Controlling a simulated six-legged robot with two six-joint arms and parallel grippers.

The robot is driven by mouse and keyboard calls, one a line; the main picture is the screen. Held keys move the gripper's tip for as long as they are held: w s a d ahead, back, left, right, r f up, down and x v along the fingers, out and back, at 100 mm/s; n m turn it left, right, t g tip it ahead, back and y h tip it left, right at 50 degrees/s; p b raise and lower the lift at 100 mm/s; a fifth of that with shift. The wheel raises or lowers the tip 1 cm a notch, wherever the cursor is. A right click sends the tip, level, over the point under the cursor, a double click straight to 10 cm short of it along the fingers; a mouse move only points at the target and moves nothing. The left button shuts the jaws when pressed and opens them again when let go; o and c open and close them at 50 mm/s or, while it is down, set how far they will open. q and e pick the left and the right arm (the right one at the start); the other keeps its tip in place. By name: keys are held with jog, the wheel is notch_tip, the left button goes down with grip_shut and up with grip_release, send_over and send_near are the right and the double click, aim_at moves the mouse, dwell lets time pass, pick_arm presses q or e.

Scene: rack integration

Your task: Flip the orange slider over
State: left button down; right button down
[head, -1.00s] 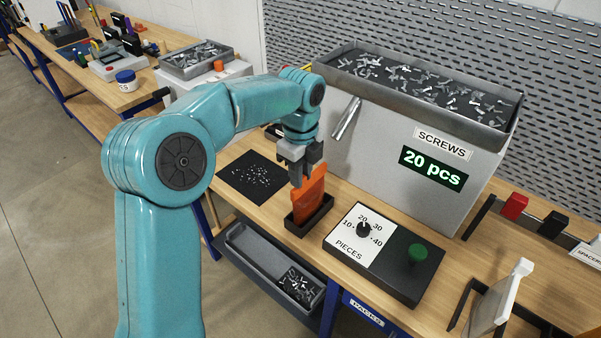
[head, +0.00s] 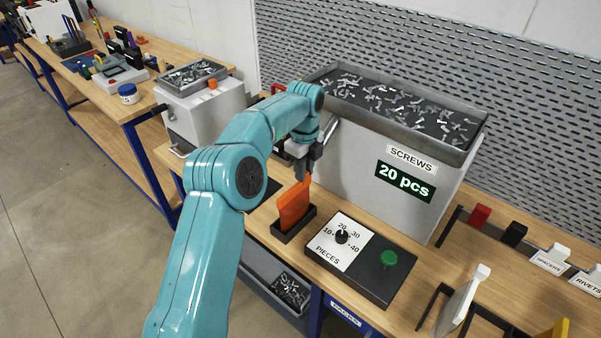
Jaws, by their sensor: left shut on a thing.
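The orange slider (head: 293,207) stands tilted in a small black holder (head: 286,235) on the wooden bench, left of the pieces control box. My left gripper (head: 303,173) is above the holder, shut on the slider's upper end. The slider's lower end is hidden inside the holder. My right gripper is not in view.
Behind stands a grey screws dispenser (head: 365,187) reading 20 pcs. In front right is the pieces control box (head: 383,281) with a black knob and green button. A grey bin (head: 262,283) sits below the bench edge. Labelled blocks line the right side.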

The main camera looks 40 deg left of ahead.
pick_arm(q)
jog(key=shift+w+f, duration=0.1)
jog(key=shift+w, duration=0.15)
jog(key=c, duration=1)
grip_release()
jog(key=shift+s, duration=0.1)
jog(key=shift+o, duration=0.2)
jog(key=shift+a, duration=0.1)
jog(key=shift+r, duration=0.2)
